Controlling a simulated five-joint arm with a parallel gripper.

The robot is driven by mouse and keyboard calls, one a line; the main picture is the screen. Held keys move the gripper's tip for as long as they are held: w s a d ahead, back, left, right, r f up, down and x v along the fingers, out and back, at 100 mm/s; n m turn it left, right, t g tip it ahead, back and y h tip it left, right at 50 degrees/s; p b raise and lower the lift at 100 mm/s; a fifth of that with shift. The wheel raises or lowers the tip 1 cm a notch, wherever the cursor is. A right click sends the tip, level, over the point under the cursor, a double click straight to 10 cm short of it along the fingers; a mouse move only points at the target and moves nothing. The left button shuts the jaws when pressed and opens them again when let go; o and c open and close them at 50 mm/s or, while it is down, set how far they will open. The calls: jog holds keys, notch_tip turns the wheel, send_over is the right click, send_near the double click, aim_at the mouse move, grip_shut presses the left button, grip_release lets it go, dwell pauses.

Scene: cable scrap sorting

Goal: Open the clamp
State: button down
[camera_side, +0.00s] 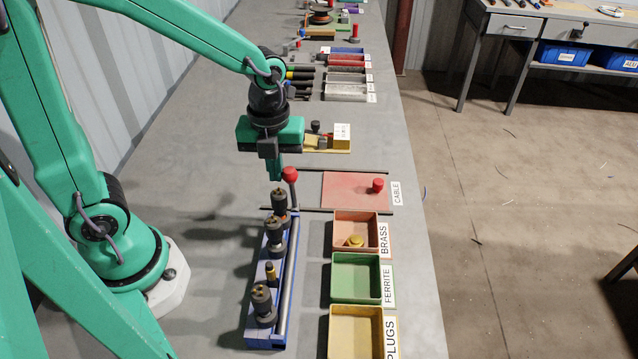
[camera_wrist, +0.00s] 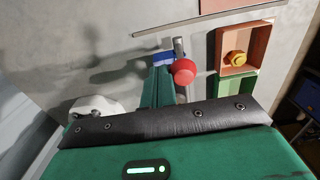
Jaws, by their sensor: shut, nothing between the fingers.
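The clamp is a blue base (camera_side: 265,325) with several dark fittings standing in a row on it. A grey bar (camera_side: 287,270) runs along its right side, with a red ball knob (camera_side: 290,174) at the far end. My gripper (camera_side: 275,176) points down, shut and empty, just left of the red knob. In the wrist view the knob (camera_wrist: 183,72) sits right beside my green fingers (camera_wrist: 157,86); I cannot tell whether they touch. Most of the clamp is hidden behind my gripper there.
To the right of the clamp stand the brass tray (camera_side: 341,217) with a yellow piece (camera_side: 355,240), the green ferrite tray (camera_side: 334,282) and the yellow plugs tray (camera_side: 332,335). A pink cable mat (camera_side: 345,190) with a red knob lies beyond.

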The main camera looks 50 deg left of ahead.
jog(key=shift+w+d, duration=0.9)
jog(key=shift+w+d+f, duration=0.3)
jog(key=shift+w+d, duration=0.25)
jog(key=shift+w+d+f, duration=0.25)
jog(key=shift+w+d, duration=0.3)
jog(key=shift+s+a, duration=0.1)
jog(key=shift+s+a, duration=0.3)
jog(key=shift+s, duration=0.05)
jog(key=shift+r, duration=0.1)
jog(key=shift+r, duration=2.9)
